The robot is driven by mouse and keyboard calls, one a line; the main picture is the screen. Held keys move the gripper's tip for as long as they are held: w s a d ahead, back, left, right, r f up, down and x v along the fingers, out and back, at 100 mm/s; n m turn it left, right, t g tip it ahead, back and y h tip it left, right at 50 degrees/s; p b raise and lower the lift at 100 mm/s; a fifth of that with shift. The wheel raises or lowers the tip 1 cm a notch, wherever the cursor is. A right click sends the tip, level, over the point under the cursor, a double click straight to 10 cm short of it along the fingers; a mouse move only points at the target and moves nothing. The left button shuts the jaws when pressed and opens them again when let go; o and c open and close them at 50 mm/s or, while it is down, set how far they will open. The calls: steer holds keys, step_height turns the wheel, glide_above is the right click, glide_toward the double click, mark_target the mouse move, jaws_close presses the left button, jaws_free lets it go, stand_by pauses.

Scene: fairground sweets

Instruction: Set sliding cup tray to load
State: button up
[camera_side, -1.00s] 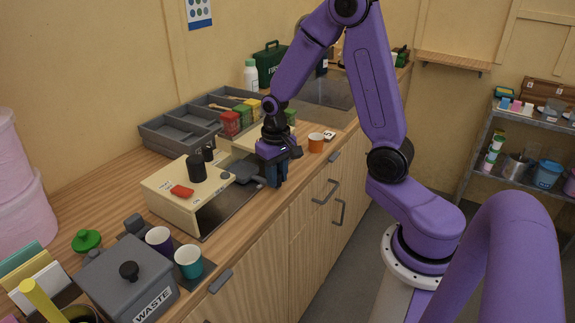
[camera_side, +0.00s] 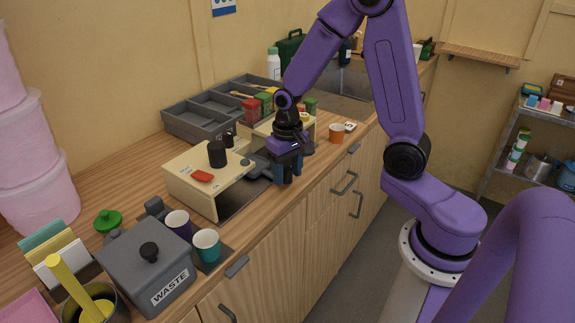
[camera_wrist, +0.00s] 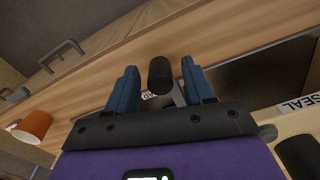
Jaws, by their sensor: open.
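The cream sealing machine (camera_side: 200,192) stands on the wooden counter, with a black knob and a red switch on top. A dark metal plate or track (camera_side: 240,195) runs out from under it. My gripper (camera_side: 287,178) points down at the counter's front edge, right of the machine. In the wrist view my gripper (camera_wrist: 160,82) is open, with a black upright handle (camera_wrist: 160,75) between its two blue fingers. A gap shows on each side of the handle. A grey stem runs from it towards the dark track. The tray's cup holder is mostly hidden behind my gripper.
A label reading SEAL (camera_wrist: 298,103) lies beside the track; another, partly hidden, shows "AD" by the handle. An orange cup (camera_side: 337,133) stands right of my gripper. A teal cup (camera_side: 207,245), a purple cup (camera_side: 178,224) and the grey waste bin (camera_side: 148,272) are nearer the camera.

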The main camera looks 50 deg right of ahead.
step_height(320, 180, up, 17)
steer(key=shift+r, duration=0.2)
stand_by(0.4)
steer(key=shift+a, duration=0.1)
steer(key=s+a+f+n, duration=0.2)
steer(key=s+n, duration=0.3)
steer(key=s, duration=0.2)
steer(key=s+a+f+n, duration=0.3)
steer(key=s+n, duration=0.2)
steer(key=s, duration=0.3)
steer(key=s+a+f+n, duration=0.2)
steer(key=s+f+n, duration=0.1)
steer(key=s+n, duration=0.2)
steer(key=shift+s+a+n, duration=0.3)
steer(key=shift+s, duration=0.85)
stand_by(0.4)
